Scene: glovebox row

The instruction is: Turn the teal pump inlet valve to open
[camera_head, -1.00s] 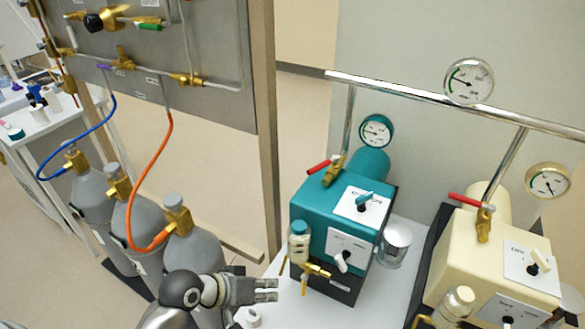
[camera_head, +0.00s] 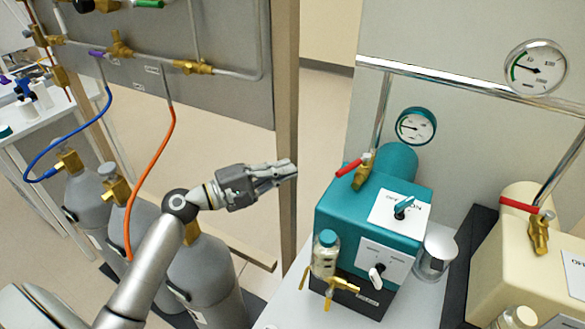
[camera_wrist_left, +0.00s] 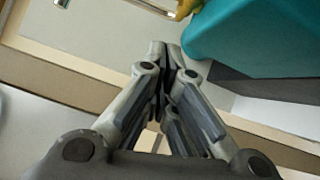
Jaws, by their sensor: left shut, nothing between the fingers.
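The teal pump (camera_head: 372,215) stands on the white table at the right of centre in the head view. Its inlet valve (camera_head: 362,170) is a brass body on top at the back, below a chrome pipe, with a red lever (camera_head: 347,168) slanting down to the left. My left gripper (camera_head: 292,169) is shut and empty, to the left of the red lever and apart from it. In the left wrist view the fingers (camera_wrist_left: 166,50) are closed together, with the teal pump (camera_wrist_left: 255,35) at upper right and a bit of brass (camera_wrist_left: 187,8) at the top edge. My right gripper is not in view.
A cream pump (camera_head: 530,260) with its own red lever (camera_head: 519,205) stands to the right. A post (camera_head: 287,110) and grey gas cylinders (camera_head: 208,272) are at left. A glass bottle (camera_head: 325,254) and brass tap are on the teal pump's front. A metal cup (camera_head: 436,250) stands beside it.

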